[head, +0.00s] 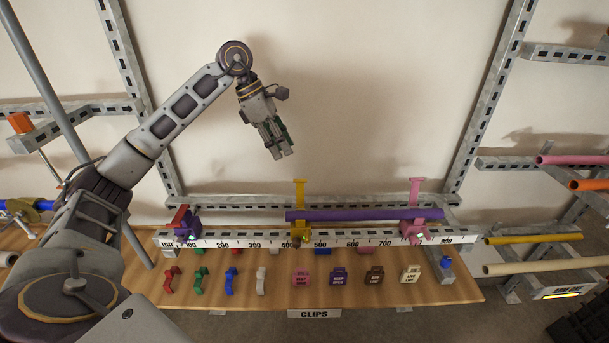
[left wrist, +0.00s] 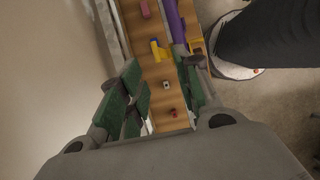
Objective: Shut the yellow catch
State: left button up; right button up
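The yellow catch (head: 300,233) sits on the grey measuring rail near the 400 to 500 marks. Its yellow arm (head: 299,195) stands upright with a wider top, so the catch is open. A purple pipe (head: 360,215) lies along the rail, its left end by the yellow catch. My left gripper (head: 281,154) hangs in the air above and slightly left of the yellow catch, well apart from it. In the left wrist view its green-padded fingers (left wrist: 160,100) are spread with nothing held between them. My right gripper is in neither view.
A pink catch (head: 413,230) with an upright arm stands farther right on the rail, and a purple one (head: 186,228) with a red part at the left. Several coloured clips lie on the wooden board (head: 460,290) in front. Metal posts (head: 490,100) flank the clear wall area.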

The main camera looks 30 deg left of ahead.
pick_arm(q)
jog(key=a, duration=0.1)
send_over(297, 181)
jog(key=a, duration=0.3)
jog(key=shift+f, duration=2.9)
jog(key=x, duration=0.3)
jog(key=s+x, duration=0.1)
jog(key=x, duration=0.1)
jog(key=shift+w+d+f+p, duration=0.15)
jog(key=shift+p, duration=0.15)
jog(key=shift+w+d+f, duration=0.1)
jog(key=shift+d+f, duration=0.1)
jog(key=shift+f, duration=0.35)
jog(key=shift+d+f, duration=0.1)
jog(key=shift+f, duration=0.1)
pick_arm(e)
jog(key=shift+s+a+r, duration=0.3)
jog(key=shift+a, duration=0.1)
